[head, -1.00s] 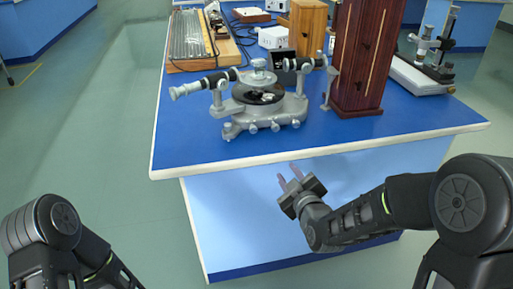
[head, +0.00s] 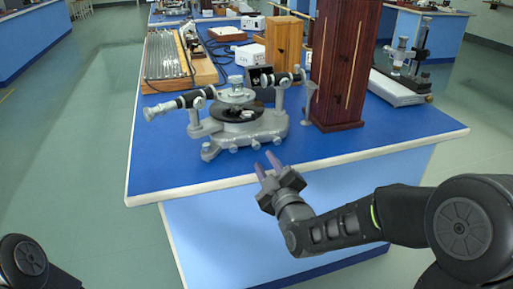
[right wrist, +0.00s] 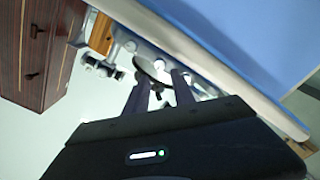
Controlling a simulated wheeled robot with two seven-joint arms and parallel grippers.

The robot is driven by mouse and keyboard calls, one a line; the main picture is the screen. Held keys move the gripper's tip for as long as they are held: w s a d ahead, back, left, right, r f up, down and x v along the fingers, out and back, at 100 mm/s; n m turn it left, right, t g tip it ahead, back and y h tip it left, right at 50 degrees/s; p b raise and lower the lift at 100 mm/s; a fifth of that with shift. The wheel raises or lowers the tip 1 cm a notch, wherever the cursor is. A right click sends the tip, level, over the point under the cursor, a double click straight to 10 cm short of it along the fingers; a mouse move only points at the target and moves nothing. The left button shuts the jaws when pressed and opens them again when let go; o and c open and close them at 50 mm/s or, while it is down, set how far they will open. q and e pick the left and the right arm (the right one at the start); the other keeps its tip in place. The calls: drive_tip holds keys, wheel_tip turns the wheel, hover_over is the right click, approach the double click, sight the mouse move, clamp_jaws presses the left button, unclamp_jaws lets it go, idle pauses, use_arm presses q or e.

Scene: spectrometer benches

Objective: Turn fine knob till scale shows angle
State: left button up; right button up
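A grey spectrometer (head: 238,115) with a round table, a black disc and two telescope tubes stands near the front edge of the blue bench. Its small silver knobs (head: 234,148) line the front of the base; which one is the fine knob, and any scale reading, are too small to tell. My right gripper (head: 266,168) is just in front of the bench edge, below the spectrometer, its two fingers apart and empty. In the right wrist view the fingers (right wrist: 160,95) point toward the spectrometer (right wrist: 152,68), which is blurred and partly hidden. My left gripper is out of view.
A tall dark wooden cabinet (head: 338,65) stands right of the spectrometer. A ribbed panel on a wooden base (head: 172,58) lies behind left. A metal stand (head: 405,75) is at the right. The bench front (head: 150,185) is bare.

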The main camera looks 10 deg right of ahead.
sight(256, 147)
drive_tip(key=shift+w+a, duration=0.2)
drive_tip(key=shift+w, duration=3.7)
drive_tip(key=shift+c, duration=0.3)
clamp_jaws()
